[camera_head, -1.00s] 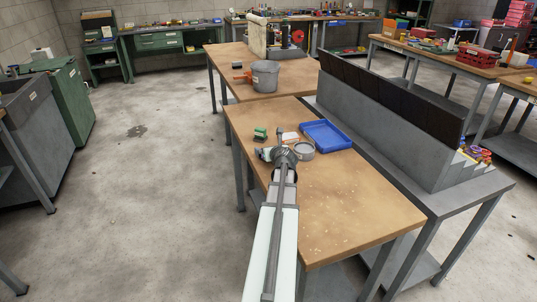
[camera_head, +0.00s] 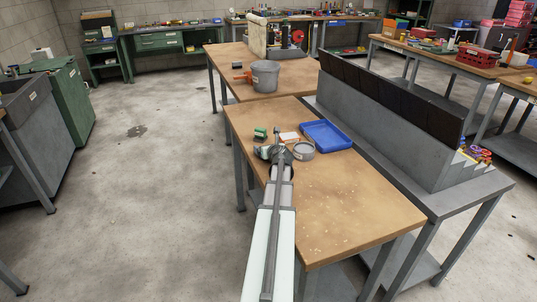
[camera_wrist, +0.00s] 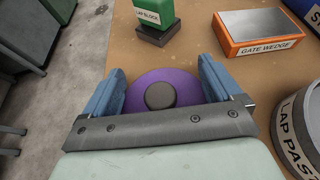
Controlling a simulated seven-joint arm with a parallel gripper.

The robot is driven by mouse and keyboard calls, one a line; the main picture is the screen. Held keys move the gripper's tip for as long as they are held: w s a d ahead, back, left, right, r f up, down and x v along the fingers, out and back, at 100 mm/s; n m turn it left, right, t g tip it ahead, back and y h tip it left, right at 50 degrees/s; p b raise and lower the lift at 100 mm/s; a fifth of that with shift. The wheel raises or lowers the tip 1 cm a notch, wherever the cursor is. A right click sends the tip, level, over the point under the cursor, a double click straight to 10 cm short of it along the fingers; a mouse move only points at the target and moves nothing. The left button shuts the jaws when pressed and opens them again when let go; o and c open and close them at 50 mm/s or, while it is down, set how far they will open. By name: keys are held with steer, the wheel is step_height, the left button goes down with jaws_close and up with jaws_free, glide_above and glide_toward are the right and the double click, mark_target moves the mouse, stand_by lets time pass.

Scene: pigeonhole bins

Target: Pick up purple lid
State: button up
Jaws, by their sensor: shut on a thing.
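The purple lid (camera_wrist: 190,88) is a round disc with a dark grey knob, and it shows in the wrist view between the two blue fingers. My gripper (camera_wrist: 161,86) is shut on it, one finger at each side. In the head view my gripper (camera_head: 263,152) is over the left part of the near wooden workbench (camera_head: 340,205). I cannot make out the lid there. The gripper body covers the lid's near edge in the wrist view.
A green block (camera_wrist: 150,14) on a dark base and an orange gate wedge (camera_wrist: 262,34) are just beyond the lid. A grey lap paste can (camera_wrist: 302,125) is to the right. A blue tray (camera_head: 327,149) lies farther right, and the bench's right front is clear.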

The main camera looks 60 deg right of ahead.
steer(key=c, duration=0.4)
